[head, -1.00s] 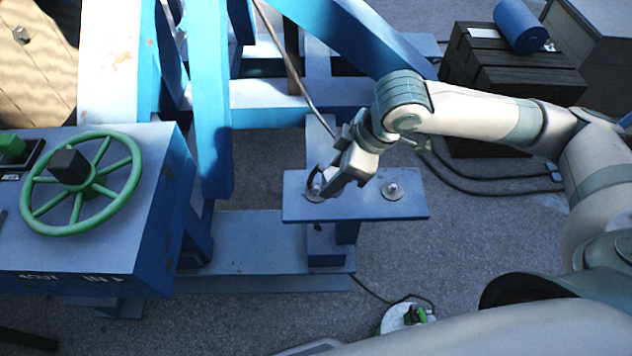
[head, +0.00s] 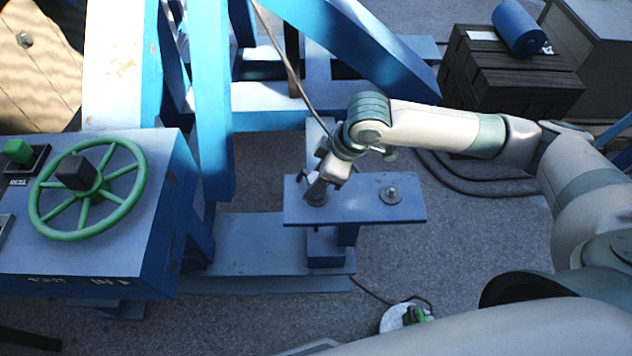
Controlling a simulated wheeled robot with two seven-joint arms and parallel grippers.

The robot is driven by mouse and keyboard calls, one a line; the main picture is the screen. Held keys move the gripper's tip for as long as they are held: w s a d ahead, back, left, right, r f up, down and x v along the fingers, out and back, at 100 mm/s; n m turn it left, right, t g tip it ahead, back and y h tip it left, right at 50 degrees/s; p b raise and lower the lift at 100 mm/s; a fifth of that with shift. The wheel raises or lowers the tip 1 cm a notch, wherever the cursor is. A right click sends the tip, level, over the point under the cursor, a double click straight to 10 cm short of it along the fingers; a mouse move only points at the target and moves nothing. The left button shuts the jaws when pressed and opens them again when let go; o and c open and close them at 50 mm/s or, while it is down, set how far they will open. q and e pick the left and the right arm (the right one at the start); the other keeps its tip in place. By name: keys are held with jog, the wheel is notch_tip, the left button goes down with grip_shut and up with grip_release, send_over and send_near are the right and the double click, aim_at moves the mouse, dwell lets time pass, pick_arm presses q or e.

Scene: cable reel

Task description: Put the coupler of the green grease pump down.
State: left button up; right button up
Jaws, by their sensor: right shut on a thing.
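The green grease pump (head: 413,315) stands on the floor at the bottom of the head view, partly hidden behind my own body. A thin dark hose runs from it up and left under a blue plate (head: 352,207). My right gripper (head: 316,192) points down at the left fitting of this plate. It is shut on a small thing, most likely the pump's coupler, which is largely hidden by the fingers. I cannot tell whether the coupler touches the fitting. My left gripper is out of view.
A second round fitting (head: 390,195) sits bare at the plate's right end. A blue console with a green handwheel (head: 88,188) stands at left. Blue frame beams rise behind the plate. A dark crate (head: 505,75) bears a blue cylinder (head: 519,27). Grey floor is open right of the plate.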

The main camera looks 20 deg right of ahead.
jog(key=shift+f, duration=0.85)
jog(key=shift+f, duration=0.15)
jog(key=o, duration=1.1)
jog(key=b+v, duration=0.1)
jog(key=v, duration=1.1)
jog(key=shift+b, duration=0.35)
jog(key=shift+a, duration=0.1)
